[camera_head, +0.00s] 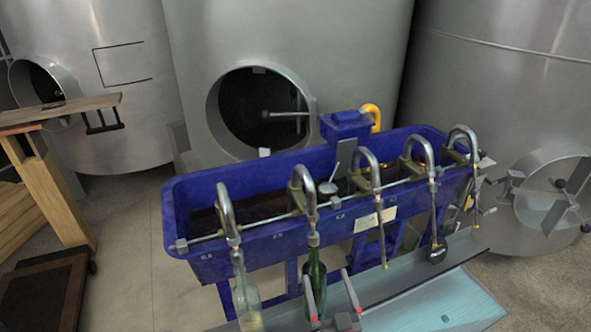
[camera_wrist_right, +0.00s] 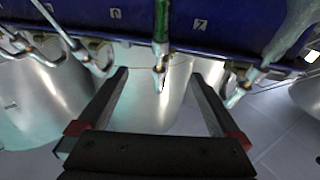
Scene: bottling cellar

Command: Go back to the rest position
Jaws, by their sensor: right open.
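My right gripper (camera_head: 331,292) is at the bottom centre of the head view, its two red-marked fingers spread apart with nothing held. It also shows in the right wrist view (camera_wrist_right: 159,74), where the picture looks upside down. A green bottle (camera_head: 316,279) hangs or stands under a filling spout, just behind the gripper's fingers in the head view. In the wrist view the green bottle's neck (camera_wrist_right: 161,22) lies beyond the fingertips, lined up with the gap between them. My left gripper is not in view.
A blue filling trough (camera_head: 270,235) with several metal spouts spans the middle. A clear bottle (camera_head: 247,302) is under the leftmost spout. A grey ledge (camera_head: 400,283) runs along the front right. Steel tanks (camera_head: 290,40) stand behind; a wooden stand (camera_head: 52,185) is at left.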

